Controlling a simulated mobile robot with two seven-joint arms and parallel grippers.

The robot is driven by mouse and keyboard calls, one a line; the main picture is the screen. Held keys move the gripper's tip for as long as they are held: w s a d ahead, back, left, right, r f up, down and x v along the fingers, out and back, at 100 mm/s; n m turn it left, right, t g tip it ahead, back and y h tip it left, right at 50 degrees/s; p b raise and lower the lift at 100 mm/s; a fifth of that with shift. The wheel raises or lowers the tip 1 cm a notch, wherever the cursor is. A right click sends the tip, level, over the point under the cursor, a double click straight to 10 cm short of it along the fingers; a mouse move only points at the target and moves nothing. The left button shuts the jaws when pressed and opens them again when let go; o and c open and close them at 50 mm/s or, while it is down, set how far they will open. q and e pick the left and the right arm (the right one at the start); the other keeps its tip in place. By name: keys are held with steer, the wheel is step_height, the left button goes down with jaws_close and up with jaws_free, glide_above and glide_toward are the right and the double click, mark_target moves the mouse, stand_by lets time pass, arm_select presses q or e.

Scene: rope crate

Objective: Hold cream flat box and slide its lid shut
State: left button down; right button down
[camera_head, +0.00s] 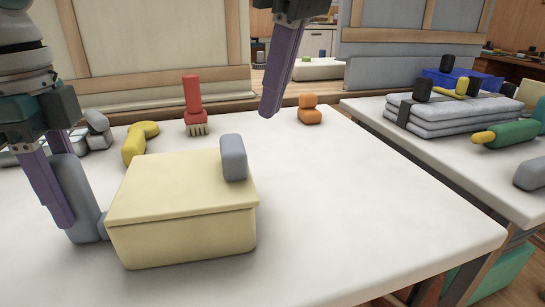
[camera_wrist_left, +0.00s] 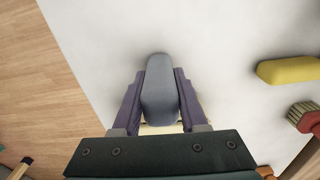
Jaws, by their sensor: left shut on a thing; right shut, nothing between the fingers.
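The cream flat box (camera_head: 185,240) sits on the white table. Its cream lid (camera_head: 165,190) lies over the top, and no opening shows from this side. A grey upright knob (camera_head: 233,158) stands at the lid's right end. A grey handle (camera_head: 78,210) stands at the box's left side. My left gripper (camera_head: 62,205) is shut on this handle; in the left wrist view the handle (camera_wrist_left: 160,92) is between both fingers. My right gripper (camera_head: 268,110) is shut and empty, above the table behind and to the right of the knob, apart from it.
Behind the box are a yellow object (camera_head: 135,142), a red-handled brush (camera_head: 194,105) and an orange object (camera_head: 309,110). Grey pieces (camera_head: 97,130) lie at the back left. The table (camera_head: 380,220) is clear right of the box. A second table holds folded grey cloths (camera_head: 450,115).

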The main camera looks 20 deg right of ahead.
arm_select(q)
steer(key=shift+f, duration=0.1)
stand_by(0.3)
steer(key=shift+c, duration=1.8)
jaws_free()
steer(key=shift+r, duration=0.2)
step_height(320, 180, up, 12)
steer(key=shift+f, duration=0.1)
